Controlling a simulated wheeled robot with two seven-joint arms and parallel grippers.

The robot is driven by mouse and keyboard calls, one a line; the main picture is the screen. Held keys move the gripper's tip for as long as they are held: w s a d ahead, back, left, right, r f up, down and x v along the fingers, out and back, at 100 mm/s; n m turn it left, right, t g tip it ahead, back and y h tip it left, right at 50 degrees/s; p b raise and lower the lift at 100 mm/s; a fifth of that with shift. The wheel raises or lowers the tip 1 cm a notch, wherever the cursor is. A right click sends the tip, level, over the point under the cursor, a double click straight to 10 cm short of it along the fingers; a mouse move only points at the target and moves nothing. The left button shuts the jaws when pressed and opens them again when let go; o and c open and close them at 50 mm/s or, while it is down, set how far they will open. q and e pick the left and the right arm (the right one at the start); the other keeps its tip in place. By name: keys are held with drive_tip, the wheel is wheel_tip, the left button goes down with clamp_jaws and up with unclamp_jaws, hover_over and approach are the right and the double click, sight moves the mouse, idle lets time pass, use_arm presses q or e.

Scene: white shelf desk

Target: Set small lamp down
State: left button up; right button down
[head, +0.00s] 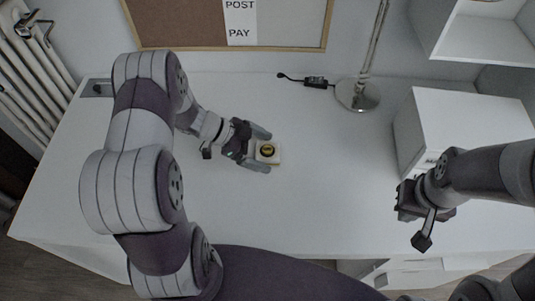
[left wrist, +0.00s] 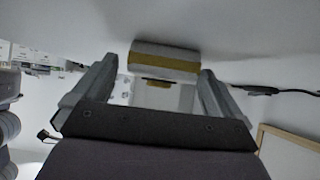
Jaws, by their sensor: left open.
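In the left wrist view the lamp (left wrist: 165,60) shows as a white piece with a yellow band, just beyond and between the spread fingertips (left wrist: 157,72). It appears to rest on the desk. My right gripper (head: 422,215) is over the desk's right side, away from the lamp; its jaws are not clear.
The white desk (head: 330,180) is clear around the lamp. A desk lamp with a round metal base (head: 357,95) and a black cable adapter (head: 316,82) are at the back. A white drawer box (head: 465,125) stands right. A cork board (head: 185,25) hangs behind.

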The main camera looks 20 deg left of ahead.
use_arm(q)
drive_tip(key=shift+w+d+f, duration=0.1)
drive_tip(key=shift+d+f, duration=0.05)
drive_tip(key=shift+d, duration=0.05)
drive_tip(key=c, duration=1.2)
